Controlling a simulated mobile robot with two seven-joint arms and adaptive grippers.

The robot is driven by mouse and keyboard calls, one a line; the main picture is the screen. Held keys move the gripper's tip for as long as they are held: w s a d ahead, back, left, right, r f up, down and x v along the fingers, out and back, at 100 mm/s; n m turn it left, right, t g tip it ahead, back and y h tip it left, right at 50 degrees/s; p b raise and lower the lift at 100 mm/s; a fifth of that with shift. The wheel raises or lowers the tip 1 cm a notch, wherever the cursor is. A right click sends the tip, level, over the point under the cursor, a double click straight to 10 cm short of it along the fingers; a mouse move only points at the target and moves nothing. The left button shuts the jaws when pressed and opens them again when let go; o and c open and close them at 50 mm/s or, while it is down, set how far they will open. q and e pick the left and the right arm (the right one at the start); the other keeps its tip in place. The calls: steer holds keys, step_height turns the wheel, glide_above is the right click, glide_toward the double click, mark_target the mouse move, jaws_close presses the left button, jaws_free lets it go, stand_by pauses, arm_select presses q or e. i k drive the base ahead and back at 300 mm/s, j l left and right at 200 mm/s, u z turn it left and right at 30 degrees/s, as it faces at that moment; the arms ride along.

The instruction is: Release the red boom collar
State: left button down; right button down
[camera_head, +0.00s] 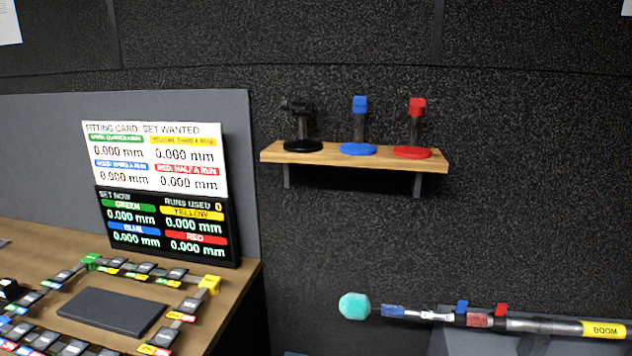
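The boom (545,326) lies nearly level at the lower right, with a teal ball (354,306) at its left end and a yellow label (604,330) at its right. A red tab (502,309) stands up from it, beside a dull red band (478,320). I take these for the red collar; whether it is locked or loose I cannot tell. A blue tab (462,306) stands just left of the red one. Neither of my grippers is in view, and nothing touches the boom's visible collars.
A wooden shelf (270,153) on the dark wall holds black (303,145), blue (358,149) and red (413,152) stands. A desk (235,275) at left carries linked coloured pieces, a dark slab (112,311) and a readout screen (168,228) under a fitting card (155,158).

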mark_target(501, 309)
steer(key=z, duration=1.7)
